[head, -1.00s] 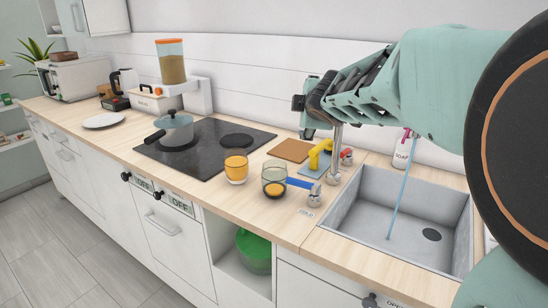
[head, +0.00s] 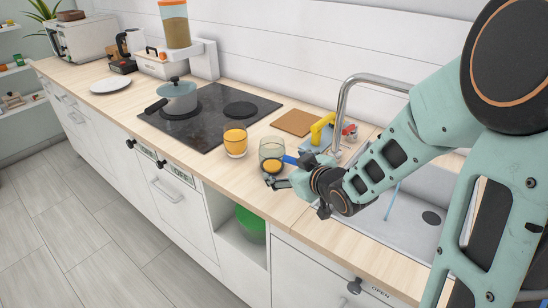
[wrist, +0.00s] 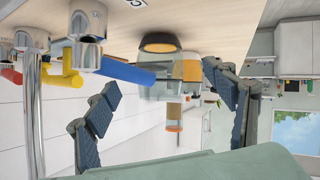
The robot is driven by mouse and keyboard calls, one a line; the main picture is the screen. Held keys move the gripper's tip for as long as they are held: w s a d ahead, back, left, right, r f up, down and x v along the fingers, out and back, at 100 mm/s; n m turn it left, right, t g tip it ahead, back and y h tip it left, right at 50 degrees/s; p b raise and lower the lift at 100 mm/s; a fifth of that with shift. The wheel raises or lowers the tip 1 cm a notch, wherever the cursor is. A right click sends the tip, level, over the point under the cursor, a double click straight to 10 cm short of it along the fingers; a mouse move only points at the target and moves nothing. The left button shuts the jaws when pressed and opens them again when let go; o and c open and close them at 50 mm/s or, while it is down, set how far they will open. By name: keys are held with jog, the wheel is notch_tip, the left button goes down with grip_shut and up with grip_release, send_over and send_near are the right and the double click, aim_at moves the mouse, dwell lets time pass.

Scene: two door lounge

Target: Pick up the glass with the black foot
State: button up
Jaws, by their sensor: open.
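A clear greenish glass (head: 271,150) stands upright on the counter, with an orange-yellow patch low in it. In the wrist view, which is upside down, its black foot (wrist: 157,43) shows with a yellow ring, and its clear body hangs toward the middle. My gripper (head: 278,172) is low at the counter's front edge, close beside the glass. In the wrist view, my open gripper (wrist: 162,80) has one finger on each side of the glass's line, with nothing held. Whether a finger touches the glass cannot be told.
An orange glass (head: 235,141) stands just left of the clear one. A blue handle (head: 290,160) and the faucet (head: 342,115) are close on the right, by the sink (head: 415,215). A wooden board (head: 294,122) lies behind. The hob (head: 212,115) is farther left.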

aim_at(279, 161)
jog(key=shift+x, duration=4.2)
jog(key=shift+w+d+r, duration=0.1)
jog(key=shift+w+r, duration=0.05)
jog(key=shift+r, duration=0.05)
jog(key=shift+c, duration=0.2)
